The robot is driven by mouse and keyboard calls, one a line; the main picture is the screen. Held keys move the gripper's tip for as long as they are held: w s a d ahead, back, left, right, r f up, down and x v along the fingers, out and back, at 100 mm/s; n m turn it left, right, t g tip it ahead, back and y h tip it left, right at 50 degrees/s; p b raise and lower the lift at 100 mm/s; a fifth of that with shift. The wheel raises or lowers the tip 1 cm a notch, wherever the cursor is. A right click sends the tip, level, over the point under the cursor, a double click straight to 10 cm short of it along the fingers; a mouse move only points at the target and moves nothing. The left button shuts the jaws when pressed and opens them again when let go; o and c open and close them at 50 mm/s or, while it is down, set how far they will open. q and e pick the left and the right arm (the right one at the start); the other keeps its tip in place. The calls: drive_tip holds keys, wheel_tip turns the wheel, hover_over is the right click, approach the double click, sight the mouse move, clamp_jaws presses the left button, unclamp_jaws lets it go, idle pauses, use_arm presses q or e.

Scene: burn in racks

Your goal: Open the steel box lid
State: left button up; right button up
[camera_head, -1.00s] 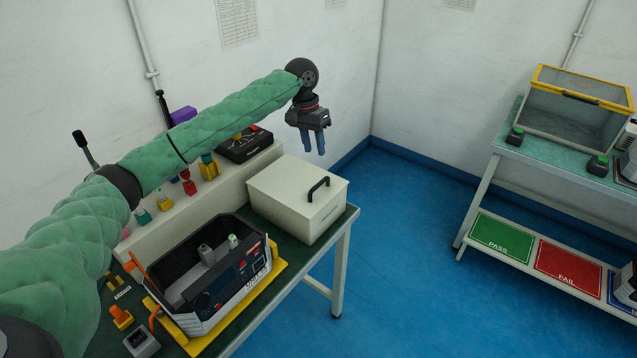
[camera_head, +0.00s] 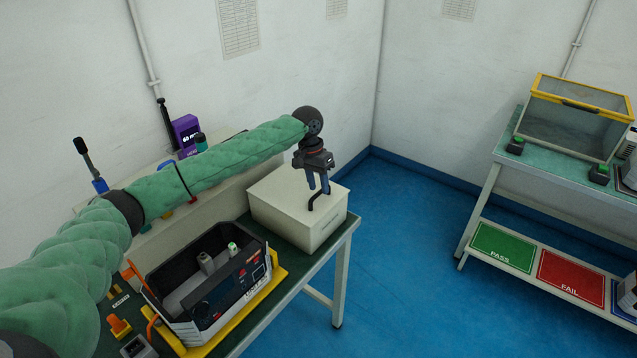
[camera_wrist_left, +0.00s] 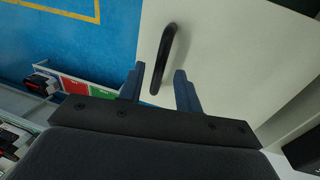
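The steel box (camera_head: 285,222) is a pale box with a flat, shut lid (camera_head: 277,193) at the far right end of the green table. A black bar handle (camera_head: 314,202) stands on the lid near its right side; it also shows in the left wrist view (camera_wrist_left: 164,58). My left gripper (camera_head: 318,190) points down over the handle, its blue fingers apart. In the left wrist view the open fingertips (camera_wrist_left: 159,78) lie on either side of the handle's near end, with nothing gripped. My right gripper is not in view.
An open black and white case (camera_head: 215,280) on a yellow base stands nearer on the table (camera_head: 300,272). A shelf behind holds several small items. Open blue floor lies right of the table. A second bench (camera_head: 480,180) with a glass-lidded box (camera_head: 575,115) stands far right.

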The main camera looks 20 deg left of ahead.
use_arm(q)
drive_tip(key=shift+f, duration=0.4)
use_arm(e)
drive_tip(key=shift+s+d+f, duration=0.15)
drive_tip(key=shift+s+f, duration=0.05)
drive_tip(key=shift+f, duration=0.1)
use_arm(q)
clamp_jaws()
drive_tip(key=shift+d+r, duration=0.1)
drive_tip(key=shift+r, duration=0.05)
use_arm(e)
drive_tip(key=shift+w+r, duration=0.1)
